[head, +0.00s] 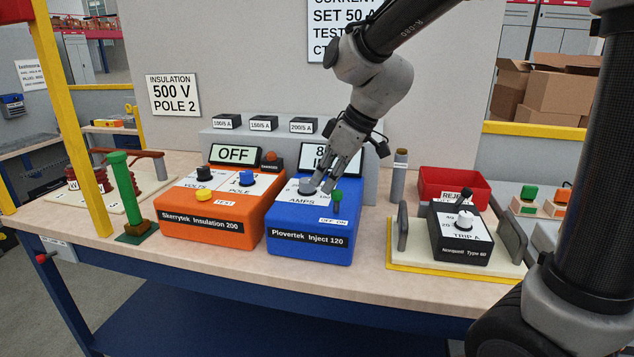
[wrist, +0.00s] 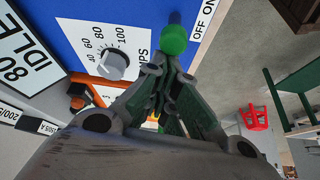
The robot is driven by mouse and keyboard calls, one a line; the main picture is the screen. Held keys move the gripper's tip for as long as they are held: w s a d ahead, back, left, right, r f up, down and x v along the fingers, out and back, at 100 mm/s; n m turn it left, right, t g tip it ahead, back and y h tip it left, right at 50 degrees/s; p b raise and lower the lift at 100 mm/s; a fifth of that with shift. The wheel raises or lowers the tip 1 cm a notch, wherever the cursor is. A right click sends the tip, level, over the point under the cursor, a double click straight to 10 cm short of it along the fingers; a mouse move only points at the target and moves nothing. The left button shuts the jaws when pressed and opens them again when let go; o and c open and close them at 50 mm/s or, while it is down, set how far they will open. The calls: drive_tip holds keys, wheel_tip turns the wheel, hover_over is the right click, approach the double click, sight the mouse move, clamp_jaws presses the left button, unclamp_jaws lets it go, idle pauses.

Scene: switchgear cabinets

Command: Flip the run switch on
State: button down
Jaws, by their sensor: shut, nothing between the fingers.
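The blue Plovertek Inject 120 box (head: 310,243) stands on the bench. Its run switch is a green-tipped toggle (head: 337,197) at the right of its top, beside an OFF ON label (head: 333,221). The green tip (wrist: 174,40) also shows in the wrist view, near the label (wrist: 203,18). I cannot tell which way the toggle leans. My gripper (head: 327,187) is shut and empty, above the box beside the grey AMPS knob (head: 307,186). In the wrist view its fingertips (wrist: 160,64) point close to the green tip; contact is unclear. The display (wrist: 22,62) reads 80 IDLE.
The orange Skerrytek Insulation 200 box (head: 208,222) stands close on the left, its display reading OFF. On the right are a black Nonquell unit (head: 461,236) between grey plates and a red bin (head: 447,184). A grey post (head: 398,176) stands behind. The front bench edge is clear.

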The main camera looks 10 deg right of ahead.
drive_tip(key=shift+s+d+r, duration=0.1)
drive_tip(key=shift+s+d, duration=0.05)
drive_tip(key=shift+d, duration=0.2)
drive_tip(key=shift+a, duration=0.1)
drive_tip(key=shift+r, duration=0.8)
